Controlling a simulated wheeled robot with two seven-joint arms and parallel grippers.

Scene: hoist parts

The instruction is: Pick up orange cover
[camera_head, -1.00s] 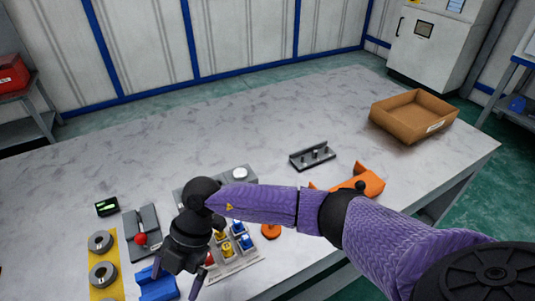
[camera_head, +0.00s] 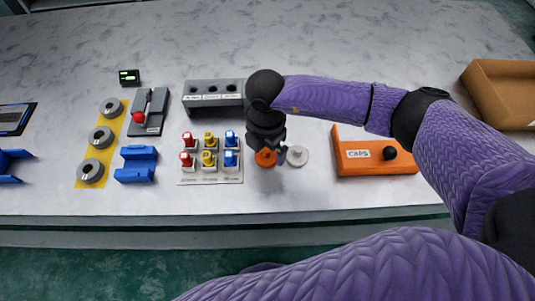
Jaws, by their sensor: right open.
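My right gripper (camera_head: 281,158) is open and points down over the space between the orange round piece and a pale round disc (camera_head: 297,156). It is left of the orange cover and apart from it. I cannot tell whether it touches the round piece. My left gripper is not in view.
A board (camera_head: 210,179) with red, yellow and blue parts stands left of my right gripper. A grey block with holes (camera_head: 212,96) is behind it. Blue brackets (camera_head: 136,165) and grey rings on a yellow strip (camera_head: 126,118) lie left. A cardboard box (camera_head: 497,92) is far right.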

